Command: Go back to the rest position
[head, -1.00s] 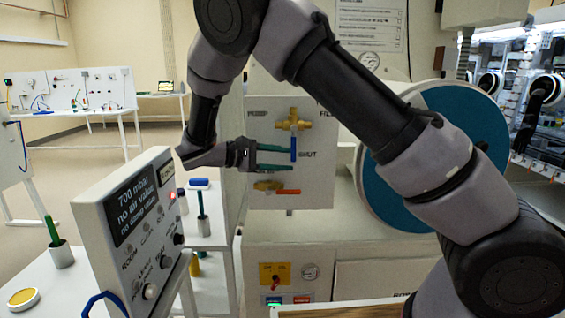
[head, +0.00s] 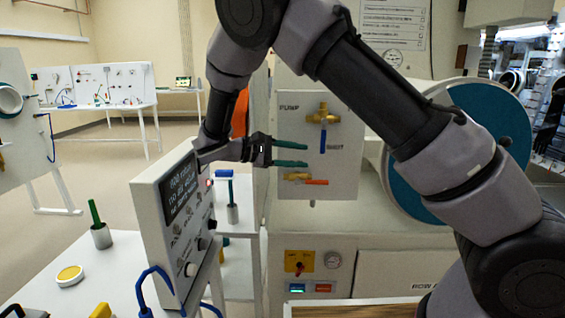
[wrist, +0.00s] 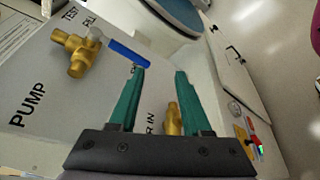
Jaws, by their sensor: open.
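My gripper (head: 306,155) has two green fingers and is in front of the white valve panel (head: 345,106), left of the blue handle. The fingers are apart with nothing between them. The upper brass valve (head: 322,117) has a blue handle (head: 323,142) hanging straight down. The lower brass valve (head: 297,177) has an orange handle (head: 316,182) lying level to the right. In the wrist view my gripper (wrist: 161,72) is open, with the blue handle (wrist: 128,53) near the left fingertip; I cannot tell if they touch. The lower valve (wrist: 173,120) shows between the fingers.
A grey display box (head: 172,222) stands on the white table at left, close to my wrist. A large blue round door (head: 492,110) is at right. A yellow switch plate (head: 299,262) is below the panel. Open floor (head: 110,178) lies behind at left.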

